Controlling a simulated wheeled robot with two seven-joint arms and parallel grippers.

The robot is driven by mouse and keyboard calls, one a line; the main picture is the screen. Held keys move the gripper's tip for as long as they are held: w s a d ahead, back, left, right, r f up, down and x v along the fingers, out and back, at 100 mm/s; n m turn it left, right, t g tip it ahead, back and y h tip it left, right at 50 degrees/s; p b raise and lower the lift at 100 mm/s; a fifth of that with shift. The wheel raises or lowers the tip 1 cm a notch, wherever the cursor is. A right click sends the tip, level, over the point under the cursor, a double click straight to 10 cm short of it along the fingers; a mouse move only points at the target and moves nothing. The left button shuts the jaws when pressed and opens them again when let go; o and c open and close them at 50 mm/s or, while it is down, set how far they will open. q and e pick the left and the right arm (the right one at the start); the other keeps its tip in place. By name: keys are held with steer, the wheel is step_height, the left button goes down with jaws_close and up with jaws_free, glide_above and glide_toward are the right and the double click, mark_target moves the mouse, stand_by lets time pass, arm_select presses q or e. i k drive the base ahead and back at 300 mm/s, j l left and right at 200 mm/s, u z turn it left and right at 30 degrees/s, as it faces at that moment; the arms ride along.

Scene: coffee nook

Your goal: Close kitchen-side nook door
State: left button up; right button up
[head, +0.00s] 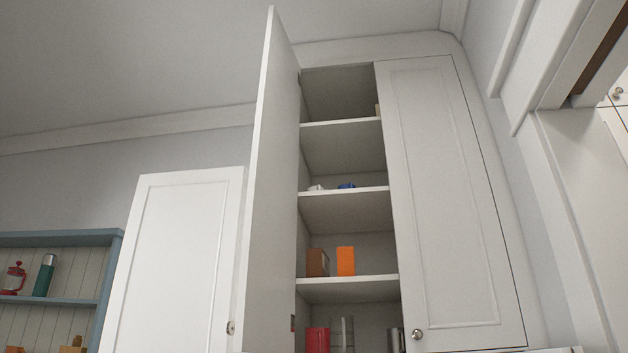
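A tall white cabinet (345,236) stands ahead, seen from below. Its left door (265,190) is swung wide open toward me and shows nearly edge-on. A small metal knob (230,327) shows just left of that door's near edge. The cabinet's right door (440,200) looks shut, with a round knob (417,334) at its lower left. I cannot tell from the view alone which door is called kitchen-side. Neither of my grippers is in view.
Shelves inside hold an orange box (346,261), a brown box (317,262) and a red canister (317,340). A shorter white panel (172,265) stands left of the open door. A blue wall shelf (60,239) is farther left. A door frame (560,60) is at right.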

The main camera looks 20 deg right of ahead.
mark_target(265, 318)
steer(key=j+z, duration=0.4)
steer(key=i+j+z, duration=0.1)
steer(key=j+z, duration=0.15)
steer(key=z, duration=0.15)
steer(key=j+z, duration=0.35)
steer(key=k+j+z, duration=0.1)
steer(key=j, duration=0.4)
steer(key=k+j, duration=0.1)
steer(key=j, duration=0.4)
steer(key=k+j+z, duration=0.15)
steer(key=j, duration=0.35)
steer(key=i+j, duration=0.05)
